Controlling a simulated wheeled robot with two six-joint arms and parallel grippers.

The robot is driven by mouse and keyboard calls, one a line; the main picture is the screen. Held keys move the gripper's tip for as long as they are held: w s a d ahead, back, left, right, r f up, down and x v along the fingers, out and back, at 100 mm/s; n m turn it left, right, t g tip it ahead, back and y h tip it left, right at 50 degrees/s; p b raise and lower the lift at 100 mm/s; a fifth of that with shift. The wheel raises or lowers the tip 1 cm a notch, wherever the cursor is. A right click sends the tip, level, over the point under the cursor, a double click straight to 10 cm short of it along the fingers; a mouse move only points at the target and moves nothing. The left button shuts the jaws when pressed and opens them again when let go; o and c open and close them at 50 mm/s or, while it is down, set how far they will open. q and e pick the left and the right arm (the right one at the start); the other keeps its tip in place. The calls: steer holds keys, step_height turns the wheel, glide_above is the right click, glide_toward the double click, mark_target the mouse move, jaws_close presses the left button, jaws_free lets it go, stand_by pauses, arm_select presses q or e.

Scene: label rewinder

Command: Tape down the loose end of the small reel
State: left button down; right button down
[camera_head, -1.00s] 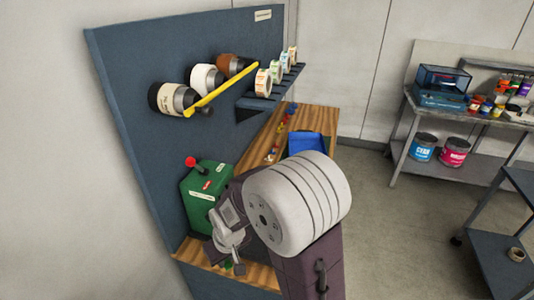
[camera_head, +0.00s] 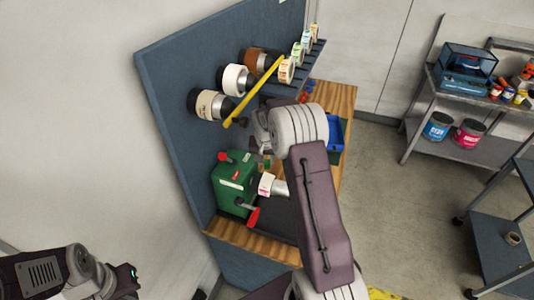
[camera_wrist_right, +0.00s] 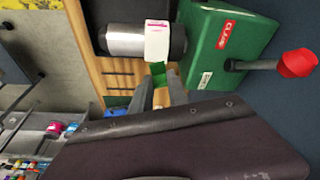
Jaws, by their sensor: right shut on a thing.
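The green rewinder (camera_head: 233,183) has a red knob on top and a red-handled crank (camera_head: 252,216). The small reel (camera_head: 266,185) is white with a pink mark and sits on a metal spindle at the rewinder's side. It also shows in the right wrist view (camera_wrist_right: 157,42). My right gripper (camera_head: 262,158) is above and behind the reel, mostly hidden by its own arm. In the right wrist view its grey fingers (camera_wrist_right: 159,86) are shut on a small green piece (camera_wrist_right: 158,70), close to the reel's edge. I cannot tell whether they touch. The reel's loose end is not distinguishable. My left gripper is not visible.
A blue back panel (camera_head: 165,80) carries several large rolls and a yellow bar (camera_head: 255,90). Several small reels stand on a rack (camera_head: 285,82). A blue bin (camera_head: 335,130) stands on the wooden bench (camera_head: 340,95).

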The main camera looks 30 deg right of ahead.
mark_target(268, 167)
steer(key=shift+s, duration=0.35)
steer(key=shift+b+x, duration=0.9)
steer(key=shift+x, duration=0.25)
steer(key=shift+s+a+f+b, duration=0.1)
steer(key=shift+a+f+b, duration=0.1)
steer(key=shift+f+b, duration=1.6)
steer(key=shift+f, duration=0.9)
steer(key=shift+f+b, duration=0.25)
steer(key=shift+b, duration=0.15)
steer(key=shift+f, duration=0.1)
